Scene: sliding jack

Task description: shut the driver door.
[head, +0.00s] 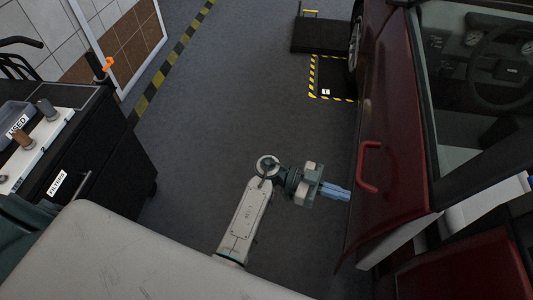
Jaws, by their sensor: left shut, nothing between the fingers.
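The dark red driver door (395,150) fills the right side of the head view. It stands slightly ajar, its near edge apart from the car body (470,268). A red handle (369,167) sits on its outer face. My left gripper (348,194) is shut and empty, its blue fingers pointing right at the door's outer face just below the handle. I cannot tell whether the fingertips touch the door. My right gripper is not in view.
A black cart (105,160) with labelled drawers stands at left. A yellow-black floor stripe (165,75) runs behind it. A dark low platform (318,36) and a hazard-marked pad (330,78) lie at the top. The grey floor (240,100) between is clear.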

